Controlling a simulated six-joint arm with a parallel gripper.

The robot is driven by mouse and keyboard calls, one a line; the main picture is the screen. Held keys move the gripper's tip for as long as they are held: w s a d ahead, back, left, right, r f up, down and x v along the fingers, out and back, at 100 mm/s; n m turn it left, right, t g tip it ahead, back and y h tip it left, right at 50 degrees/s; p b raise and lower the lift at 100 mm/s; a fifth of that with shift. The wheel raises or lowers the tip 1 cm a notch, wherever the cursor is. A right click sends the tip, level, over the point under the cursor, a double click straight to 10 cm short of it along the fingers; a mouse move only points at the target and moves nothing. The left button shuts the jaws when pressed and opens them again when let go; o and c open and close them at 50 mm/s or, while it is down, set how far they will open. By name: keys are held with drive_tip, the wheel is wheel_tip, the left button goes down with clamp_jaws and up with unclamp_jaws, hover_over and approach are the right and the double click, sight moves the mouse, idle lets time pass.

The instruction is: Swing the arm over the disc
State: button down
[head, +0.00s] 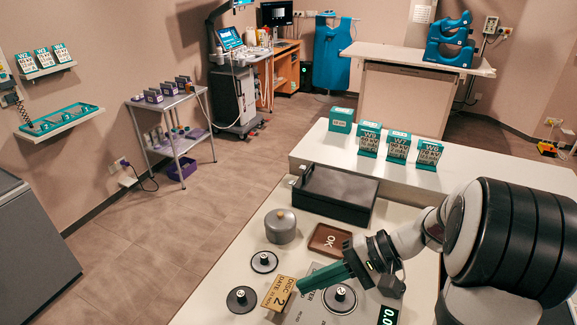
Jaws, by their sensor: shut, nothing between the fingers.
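My gripper (301,286) reaches in from the right over the white bench in the head view. Its long green fingers are shut with nothing between them and point left, with their tips by the upper right edge of a tan card (279,293) reading "DISC 2" and a date. A round disc with a knob (341,299) sits on a pale lettered plate just below and right of the fingers. Two similar knobbed discs stand left of the card, one farther back (265,262) and one nearer (241,299). The fingers hide part of the lettered plate. I cannot make out a separate swinging arm.
A digital display (388,316) reads about 0.0 at the bottom edge. Several teal-topped card stands (398,147) line the raised shelf.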

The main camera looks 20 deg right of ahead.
drive_tip(key=w+d+f+m+t, duration=0.1)
drive_tip(key=d+f+t, duration=0.25)
drive_tip(key=d, duration=0.35)
drive_tip(key=w+d+f+m+t, duration=0.15)
drive_tip(key=d+t, duration=0.25)
drive_tip(key=d, duration=0.4)
drive_tip(key=s+d+f+m+t+h, duration=0.2)
drive_tip(key=s+d+f+t+h, duration=0.1)
drive_tip(key=d, duration=0.4)
drive_tip(key=s+d+f+m+t+h, duration=0.2)
drive_tip(key=s+d+f+t+h, duration=0.1)
drive_tip(key=d, duration=0.4)
wheel_tip(320, 180, down, 2)
drive_tip(key=shift+s+d+f+h, duration=0.15)
drive_tip(key=shift+s+d+h, duration=0.05)
drive_tip(key=shift+s+h, duration=0.25)
drive_tip(key=shift+t, duration=0.25)
drive_tip(key=w+a, duration=0.6)
drive_tip(key=w, duration=0.4)
